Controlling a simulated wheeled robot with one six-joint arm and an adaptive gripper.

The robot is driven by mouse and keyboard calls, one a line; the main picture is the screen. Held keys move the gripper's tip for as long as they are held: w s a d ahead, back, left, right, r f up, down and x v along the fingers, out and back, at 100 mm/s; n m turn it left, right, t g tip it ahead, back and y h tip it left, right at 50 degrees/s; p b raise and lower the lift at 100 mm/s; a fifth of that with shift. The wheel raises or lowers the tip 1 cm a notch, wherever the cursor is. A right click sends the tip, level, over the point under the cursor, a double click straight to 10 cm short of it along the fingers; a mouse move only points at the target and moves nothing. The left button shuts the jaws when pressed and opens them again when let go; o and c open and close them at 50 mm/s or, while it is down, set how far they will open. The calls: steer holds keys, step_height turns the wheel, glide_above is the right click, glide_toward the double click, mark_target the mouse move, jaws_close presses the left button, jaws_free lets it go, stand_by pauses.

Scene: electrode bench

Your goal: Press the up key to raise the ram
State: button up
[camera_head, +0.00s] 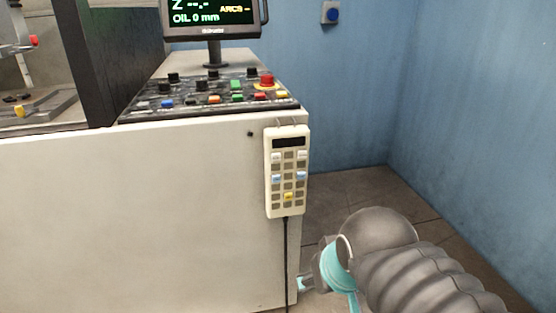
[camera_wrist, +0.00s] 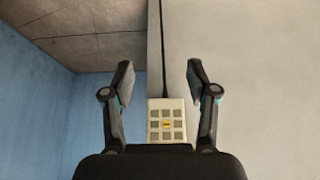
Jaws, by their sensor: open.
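A cream hand pendant (camera_head: 287,172) hangs upright by a hook on the right end of the machine's front panel. It has a dark display at its top and rows of grey, white and blue keys with one yellow key low down. The key labels are too small to read. In the wrist view part of the pendant (camera_wrist: 166,121) shows between the fingers, upside down, with its cable running upward. My gripper (camera_wrist: 160,82) is open and empty, its fingers spread to either side of the pendant. In the head view the gripper is mostly hidden beside my wrist, low and right of the pendant.
A control panel (camera_head: 215,98) with knobs, coloured buttons and a red emergency stop tops the cabinet (camera_head: 140,200). A monitor (camera_head: 212,17) stands behind it. The pendant's cable (camera_head: 286,260) hangs down the cabinet. Floor to the right, by the blue walls (camera_head: 350,100), is clear.

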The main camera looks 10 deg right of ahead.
jaws_close()
stand_by(1.4)
